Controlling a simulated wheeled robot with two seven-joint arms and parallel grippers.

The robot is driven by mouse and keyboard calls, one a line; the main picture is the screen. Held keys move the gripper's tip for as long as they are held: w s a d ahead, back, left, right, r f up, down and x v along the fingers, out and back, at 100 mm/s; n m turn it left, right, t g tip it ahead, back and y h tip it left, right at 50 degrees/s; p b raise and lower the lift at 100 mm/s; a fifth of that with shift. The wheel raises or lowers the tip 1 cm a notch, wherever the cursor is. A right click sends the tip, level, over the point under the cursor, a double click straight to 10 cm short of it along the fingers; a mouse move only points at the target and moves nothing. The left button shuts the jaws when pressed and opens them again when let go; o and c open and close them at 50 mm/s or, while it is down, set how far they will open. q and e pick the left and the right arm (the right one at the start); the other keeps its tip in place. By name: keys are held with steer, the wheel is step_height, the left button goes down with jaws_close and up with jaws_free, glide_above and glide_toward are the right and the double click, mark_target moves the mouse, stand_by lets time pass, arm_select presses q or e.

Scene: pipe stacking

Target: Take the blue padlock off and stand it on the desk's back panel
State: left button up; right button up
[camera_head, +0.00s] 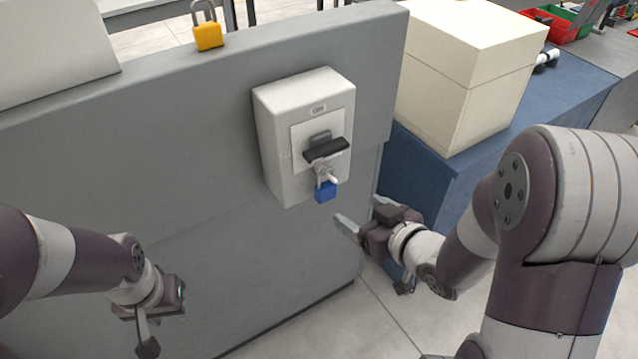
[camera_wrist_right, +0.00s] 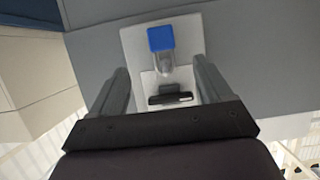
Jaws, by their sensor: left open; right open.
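The blue padlock (camera_head: 325,192) hangs by its shackle below the black handle (camera_head: 326,149) of a white switch box (camera_head: 274,139) on the grey panel. In the right wrist view the padlock (camera_wrist_right: 161,38) shows ahead, between the lines of the two fingers. My right gripper (camera_head: 361,214) is open and empty, to the right of and a little below the padlock, apart from it. Its fingers also show in the right wrist view (camera_wrist_right: 163,88). My left gripper (camera_head: 166,318) is open and empty at the lower left, away from the box. The grey back panel's top edge (camera_head: 285,32) is in view.
A yellow padlock (camera_head: 208,36) stands upright on the panel's top edge, left of the box. A cream box (camera_head: 455,85) sits on a blue surface (camera_head: 420,165) at right. The top edge right of the yellow padlock looks clear.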

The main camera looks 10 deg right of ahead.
mark_target(329, 193)
steer(key=x, duration=1.2)
steer(key=shift+w+a+b, duration=0.1)
steer(key=shift+a+b, duration=0.1)
steer(key=shift+b, duration=0.1)
steer(key=shift+r, duration=0.1)
steer(key=shift+c, duration=0.4)
steer(key=shift+d, duration=0.1)
steer(key=c, duration=1)
